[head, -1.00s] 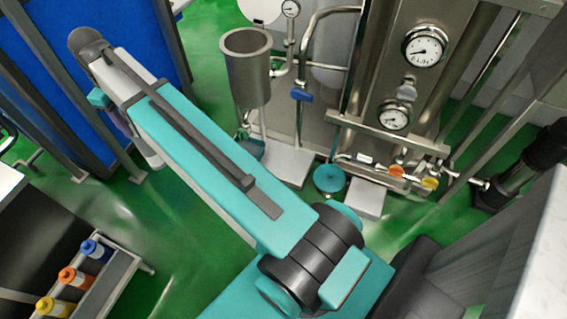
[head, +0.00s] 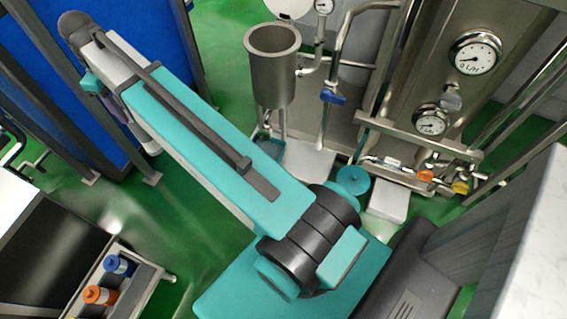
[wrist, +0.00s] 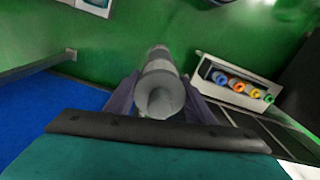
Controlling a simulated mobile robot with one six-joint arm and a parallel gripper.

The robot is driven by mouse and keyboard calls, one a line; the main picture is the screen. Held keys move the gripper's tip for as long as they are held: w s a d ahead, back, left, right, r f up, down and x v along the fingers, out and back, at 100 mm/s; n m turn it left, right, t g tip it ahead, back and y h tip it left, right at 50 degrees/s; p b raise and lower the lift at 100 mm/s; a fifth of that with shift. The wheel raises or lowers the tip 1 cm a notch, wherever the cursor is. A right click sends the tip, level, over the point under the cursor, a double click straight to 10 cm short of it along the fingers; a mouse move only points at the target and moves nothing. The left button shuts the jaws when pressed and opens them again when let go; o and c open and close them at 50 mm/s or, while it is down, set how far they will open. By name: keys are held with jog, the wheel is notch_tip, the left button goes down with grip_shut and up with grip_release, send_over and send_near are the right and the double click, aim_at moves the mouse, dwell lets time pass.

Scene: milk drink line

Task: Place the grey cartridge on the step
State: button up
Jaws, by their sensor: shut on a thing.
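The grey cartridge (wrist: 160,90) is in the wrist view, a grey cylinder seen end-on. My gripper (wrist: 160,104) is shut on it, with a dark finger on either side. The cartridge is held above the green floor, clear of other things in that view. I cannot pick out the step with certainty in either view.
A rack (wrist: 238,87) holds several coloured-cap cartridges; it shows at lower left in the head view (head: 150,283). A blue panel (head: 130,60) stands behind my arm. A steel funnel vessel (head: 272,75), pipes and gauges (head: 475,55) stand right. Green floor lies between.

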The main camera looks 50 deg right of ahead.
jog(key=shift+w+d, duration=0.1)
jog(key=shift+w, duration=0.45)
